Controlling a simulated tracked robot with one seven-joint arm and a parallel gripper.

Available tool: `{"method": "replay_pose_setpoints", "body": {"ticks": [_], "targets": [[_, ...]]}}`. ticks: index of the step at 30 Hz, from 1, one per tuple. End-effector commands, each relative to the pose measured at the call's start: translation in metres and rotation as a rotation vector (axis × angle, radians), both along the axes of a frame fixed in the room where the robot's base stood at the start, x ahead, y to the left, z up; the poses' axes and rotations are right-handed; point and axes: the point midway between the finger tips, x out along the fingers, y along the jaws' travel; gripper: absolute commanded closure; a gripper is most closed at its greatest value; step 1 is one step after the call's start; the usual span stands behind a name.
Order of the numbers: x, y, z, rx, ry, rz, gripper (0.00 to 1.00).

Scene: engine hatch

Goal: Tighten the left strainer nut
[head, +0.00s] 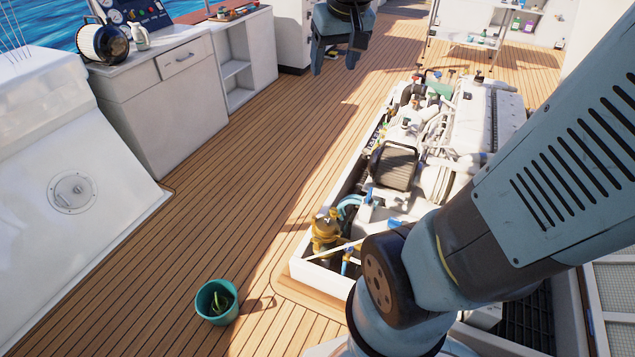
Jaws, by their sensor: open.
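A brass-coloured fitting, which looks like the strainer (325,232), stands at the near left corner inside the open engine hatch (311,272). Its nuts are too small to tell apart in this view. My gripper (338,60) hangs at the top of the head view, cut off by the frame edge. Its two fingers are spread, with nothing visible between them. It is well apart from the strainer, above it in the picture.
The white engine (478,115) fills the hatch. A teal bucket (217,302) stands on the deck in front. White cabinets (170,100) line the left, with a sloped white housing (60,180) nearer. The planked deck between is clear. My arm covers the right side.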

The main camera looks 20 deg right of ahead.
Motion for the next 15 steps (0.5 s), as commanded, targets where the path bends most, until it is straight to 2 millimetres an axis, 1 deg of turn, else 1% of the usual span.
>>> {"method": "replay_pose_setpoints", "body": {"ticks": [1, 8, 11, 15], "targets": [[0.016, -0.003, -0.006, -0.001, 0.015, -0.001, 0.35], [0.081, -0.016, -0.035, -0.004, 0.059, -0.004, 0.35], [0.109, -0.023, -0.053, -0.005, 0.079, -0.005, 0.35], [0.145, -0.033, -0.081, -0.006, 0.105, -0.006, 0.35]]}}
